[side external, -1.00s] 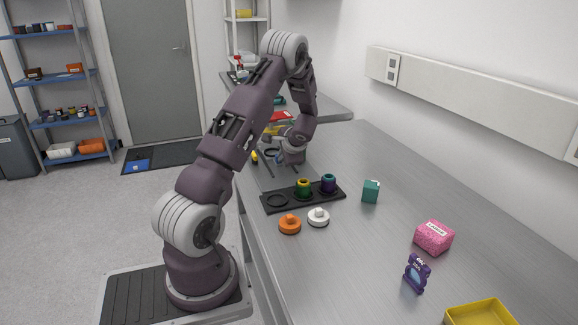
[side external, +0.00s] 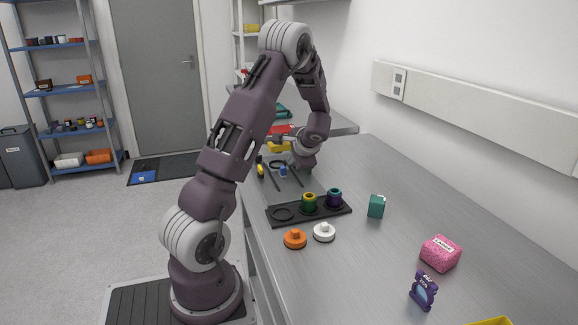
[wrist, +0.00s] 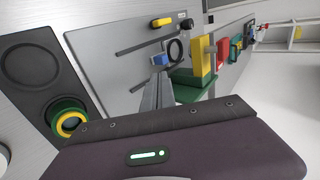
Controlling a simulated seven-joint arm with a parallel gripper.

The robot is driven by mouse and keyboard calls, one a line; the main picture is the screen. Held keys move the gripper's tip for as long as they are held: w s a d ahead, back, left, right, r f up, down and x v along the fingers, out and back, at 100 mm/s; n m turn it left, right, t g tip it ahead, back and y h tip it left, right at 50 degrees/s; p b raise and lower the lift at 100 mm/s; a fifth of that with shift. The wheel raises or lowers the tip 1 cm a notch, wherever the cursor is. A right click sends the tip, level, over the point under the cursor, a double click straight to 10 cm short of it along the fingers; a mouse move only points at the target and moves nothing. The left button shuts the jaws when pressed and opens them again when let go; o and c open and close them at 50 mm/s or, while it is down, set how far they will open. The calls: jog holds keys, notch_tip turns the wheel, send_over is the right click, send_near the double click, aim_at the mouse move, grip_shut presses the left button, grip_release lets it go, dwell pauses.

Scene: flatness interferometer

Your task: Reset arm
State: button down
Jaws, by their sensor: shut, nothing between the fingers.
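My gripper (side external: 288,170) is shut and empty. It hangs low over the far part of the bench, behind the black tray (side external: 283,214). In the wrist view its narrow grey fingers (wrist: 158,78) are together, above or in front of a grey plate (wrist: 115,45) with dark rails. A blue piece (wrist: 160,59) shows at the fingertips; I cannot tell whether they touch it. The tray has three round places: the left one is empty, a green and yellow ring (side external: 309,202) sits in the middle, and a purple and teal ring (side external: 334,197) sits at the right.
An orange knobbed disc (side external: 295,239) and a white one (side external: 324,232) lie before the tray. A teal box (side external: 376,206), pink block (side external: 440,253), purple item (side external: 423,291) and yellow container (side external: 492,321) stand to the right. Bare bench lies between them.

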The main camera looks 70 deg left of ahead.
jog(key=shift+v, duration=0.95)
jog(key=s+d+r+n+t+h, duration=0.15)
jog(key=d+r, duration=0.45)
jog(key=d, duration=0.6)
jog(key=s+d+r+t+h, duration=0.2)
jog(key=d+r, duration=0.3)
jog(key=d, duration=0.7)
jog(key=s+d+t+h, duration=0.1)
jog(key=s+d+h, duration=0.2)
jog(key=d, duration=0.6)
jog(key=s+d+r+m+t+h, duration=0.1)
jog(key=s+d+h, duration=0.2)
jog(key=s+d, duration=0.5)
jog(key=shift+d, duration=0.6)
jog(key=shift+r+m, duration=0.15)
jog(key=shift+m, duration=0.1)
